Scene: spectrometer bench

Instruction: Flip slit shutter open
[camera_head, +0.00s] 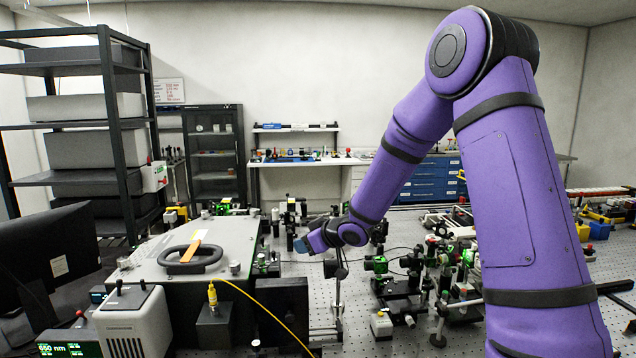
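My purple arm reaches from the right down to the middle of the bench. My gripper (303,244) is small and dark at the arm's end, just right of the grey spectrometer-like box (150,262). I cannot tell whether its fingers are open or shut, or whether they touch anything. The box has a black handle (190,268) and an orange strip (191,247) on top. I cannot pick out the slit shutter; it is too small to tell or hidden among the dark parts near my gripper.
A black block (281,312) stands at the box's front right, with a yellow cable (262,318) passing over it. Several optic mounts (376,266) crowd the perforated bench right of my gripper. A green "550 nm" display (68,349) and a monitor (50,258) stand left.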

